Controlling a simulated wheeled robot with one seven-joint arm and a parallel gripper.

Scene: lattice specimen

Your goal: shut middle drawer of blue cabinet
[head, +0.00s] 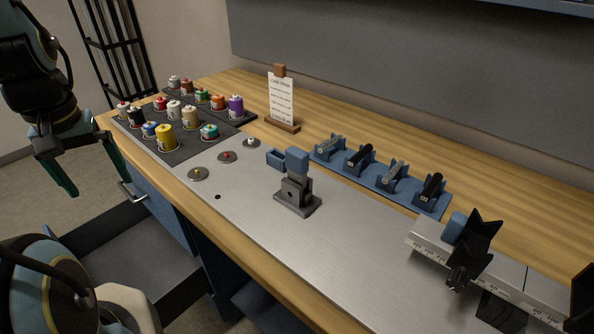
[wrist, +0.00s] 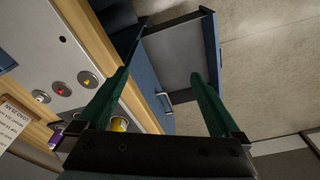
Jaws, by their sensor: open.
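The blue cabinet (head: 160,208) stands under the bench, with a metal handle (head: 126,191) on its upper front. Below that front, a drawer with a grey interior (head: 105,245) is pulled well out; I take it for the middle one. The wrist view also shows this open drawer (wrist: 177,55) with its dark walls, and the handle (wrist: 182,97) on the blue front beside it. Lower drawers are mostly hidden.
Paint pots (head: 165,138) crowd the bench's left end, near my gripper. A sign (head: 281,98), a grey clamp stand (head: 297,195) and a blue rack (head: 385,182) stand further right. The floor (head: 30,205) beside the drawer is clear.

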